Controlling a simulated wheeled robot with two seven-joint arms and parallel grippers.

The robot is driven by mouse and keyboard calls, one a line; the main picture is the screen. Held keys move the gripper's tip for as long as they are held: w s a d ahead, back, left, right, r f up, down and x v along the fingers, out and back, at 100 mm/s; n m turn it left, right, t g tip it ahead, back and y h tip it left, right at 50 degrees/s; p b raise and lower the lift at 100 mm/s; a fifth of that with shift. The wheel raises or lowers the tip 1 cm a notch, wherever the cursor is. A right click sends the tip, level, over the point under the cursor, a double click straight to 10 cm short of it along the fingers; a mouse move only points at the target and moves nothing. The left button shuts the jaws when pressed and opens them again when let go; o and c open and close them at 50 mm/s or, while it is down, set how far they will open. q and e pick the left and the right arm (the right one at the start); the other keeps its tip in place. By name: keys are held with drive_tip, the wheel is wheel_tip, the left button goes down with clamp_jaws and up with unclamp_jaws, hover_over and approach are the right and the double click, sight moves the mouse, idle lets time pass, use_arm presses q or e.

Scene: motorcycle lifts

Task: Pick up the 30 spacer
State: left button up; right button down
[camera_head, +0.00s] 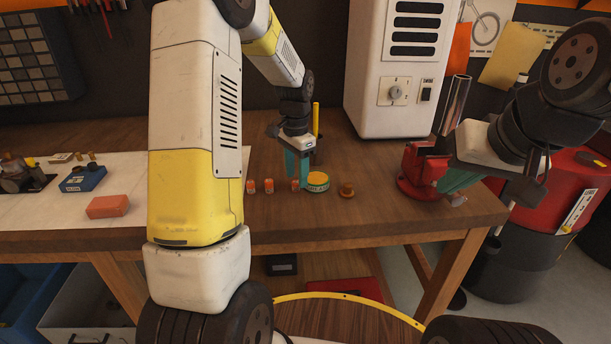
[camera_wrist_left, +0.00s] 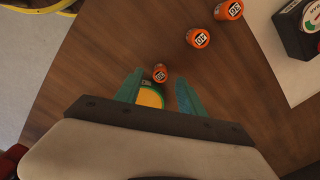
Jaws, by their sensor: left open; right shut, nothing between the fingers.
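Three small orange spacers with pale number labels stand in a row on the wooden bench: a left one (camera_head: 251,186), a middle one (camera_head: 268,185) and a right one (camera_head: 295,184). The numbers are too small to read surely, so I cannot tell which is the 30 spacer. My left gripper (camera_head: 297,178) is open above the right spacer. In the left wrist view, that spacer (camera_wrist_left: 160,73) shows between and slightly beyond the teal fingertips (camera_wrist_left: 159,88), not gripped. The other two spacers (camera_wrist_left: 198,37) (camera_wrist_left: 229,10) lie further off. My right gripper (camera_head: 460,182) is shut and empty beside the red vise.
A round yellow-topped tin (camera_head: 317,178) stands close right of the right spacer, with a small brown piece (camera_head: 346,190) beyond it. The red vise (camera_head: 414,170) is at the right. A blue box (camera_head: 83,179) and an orange block (camera_head: 108,207) lie at the left.

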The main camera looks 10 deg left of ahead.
use_arm(q)
drive_tip(key=shift+f, duration=1.25)
clamp_jaws()
drive_tip(key=shift+r, duration=0.15)
